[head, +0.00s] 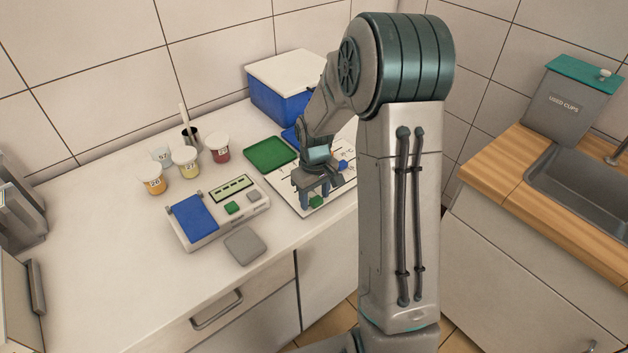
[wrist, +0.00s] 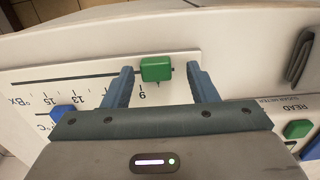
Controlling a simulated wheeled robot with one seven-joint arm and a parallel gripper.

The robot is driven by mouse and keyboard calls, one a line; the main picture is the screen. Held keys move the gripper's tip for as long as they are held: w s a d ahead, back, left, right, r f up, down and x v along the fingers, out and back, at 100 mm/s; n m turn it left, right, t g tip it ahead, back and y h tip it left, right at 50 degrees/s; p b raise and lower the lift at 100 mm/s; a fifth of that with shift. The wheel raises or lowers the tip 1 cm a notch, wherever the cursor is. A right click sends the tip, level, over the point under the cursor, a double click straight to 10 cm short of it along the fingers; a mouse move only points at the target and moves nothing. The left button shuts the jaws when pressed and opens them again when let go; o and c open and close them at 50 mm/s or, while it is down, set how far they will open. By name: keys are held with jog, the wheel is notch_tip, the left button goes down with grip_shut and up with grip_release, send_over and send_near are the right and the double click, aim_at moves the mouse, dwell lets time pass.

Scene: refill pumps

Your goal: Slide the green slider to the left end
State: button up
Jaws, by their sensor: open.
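The green slider (wrist: 156,69) sits on a dark slot in a white scale board (wrist: 60,92), near the mark 9. The printing is upside down in the wrist view. My gripper (wrist: 160,72) is open, with one blue-grey finger on each side of the slider and a visible gap to both. In the head view the green slider (head: 316,202) shows at the near edge of the board, below my gripper (head: 315,191). A blue slider (wrist: 62,112) is on a second scale marked °C; it also shows in the head view (head: 343,164).
Left of the board stands a reader device (head: 212,212) with a blue lid and a green button. A grey pad (head: 245,245) lies in front of it. A green tray (head: 271,154), several numbered cups (head: 186,162) and a blue box (head: 290,88) are behind.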

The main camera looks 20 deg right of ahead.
aim_at(314, 201)
notch_tip(314, 201, up, 13)
jog(key=b, duration=0.1)
jog(key=shift+s+a+r, duration=0.1)
jog(key=shift+r, duration=0.05)
dwell(0.5)
jog(key=s+a+r+m+t, duration=0.1)
jog(key=s+m, duration=0.1)
jog(key=s, duration=0.8)
jog(key=s+a+r+m+t, duration=0.2)
jog(key=s, duration=0.9)
jog(key=shift+a+r, duration=0.2)
